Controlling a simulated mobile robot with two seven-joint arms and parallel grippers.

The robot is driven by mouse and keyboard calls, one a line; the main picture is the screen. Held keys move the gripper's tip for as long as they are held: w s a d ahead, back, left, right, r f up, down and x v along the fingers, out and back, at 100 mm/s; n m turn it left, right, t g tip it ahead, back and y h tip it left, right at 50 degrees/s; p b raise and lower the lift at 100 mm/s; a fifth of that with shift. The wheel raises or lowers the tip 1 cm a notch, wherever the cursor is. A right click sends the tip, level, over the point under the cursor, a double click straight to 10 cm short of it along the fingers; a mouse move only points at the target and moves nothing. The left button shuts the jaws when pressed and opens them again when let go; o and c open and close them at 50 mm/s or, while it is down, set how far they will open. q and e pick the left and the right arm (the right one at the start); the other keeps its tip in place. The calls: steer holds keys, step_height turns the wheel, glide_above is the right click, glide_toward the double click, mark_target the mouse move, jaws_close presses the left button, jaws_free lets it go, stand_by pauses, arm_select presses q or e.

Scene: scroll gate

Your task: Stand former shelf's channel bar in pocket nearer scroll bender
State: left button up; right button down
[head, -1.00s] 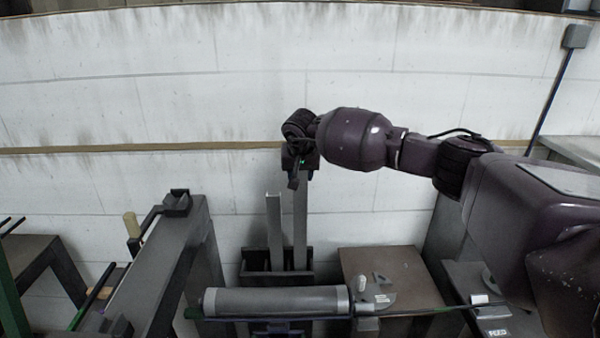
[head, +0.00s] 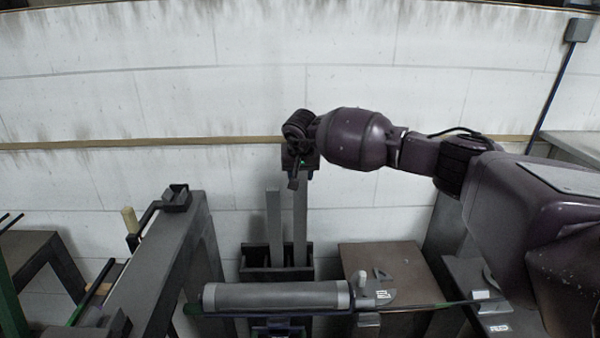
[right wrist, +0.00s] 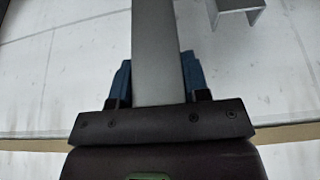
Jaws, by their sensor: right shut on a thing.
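My right gripper (head: 296,180) is shut on the upper part of a long grey bar (head: 300,225), which stands upright. In the right wrist view the bar (right wrist: 158,45) runs between my blue fingertips. The bar's lower end goes into the right part of a dark pocketed rack (head: 250,273); its foot is hidden by the rack's front wall. A second grey bar (head: 274,225), a channel, stands in the rack just to the left, apart from the held one. Its U-shaped end shows in the right wrist view (right wrist: 240,12). What looks like the scroll bender (head: 383,281) sits on a brown-topped table to the right. My left gripper is out of view.
A large grey roller (head: 275,296) lies in front of the rack. A tall grey stand (head: 160,255) is on the left. The brown table (head: 395,258) stands right of the rack, and a white wall (head: 220,75) is behind.

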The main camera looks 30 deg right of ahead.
mark_target(300, 193)
steer(key=shift+f+b, duration=1.85)
steer(key=shift+f, duration=1.7)
stand_by(1.0)
steer(key=shift+c, duration=0.2)
jaws_free()
stand_by(0.4)
steer(key=shift+r, duration=0.1)
steer(key=shift+r+p, duration=1.25)
steer(key=shift+r, duration=2.1)
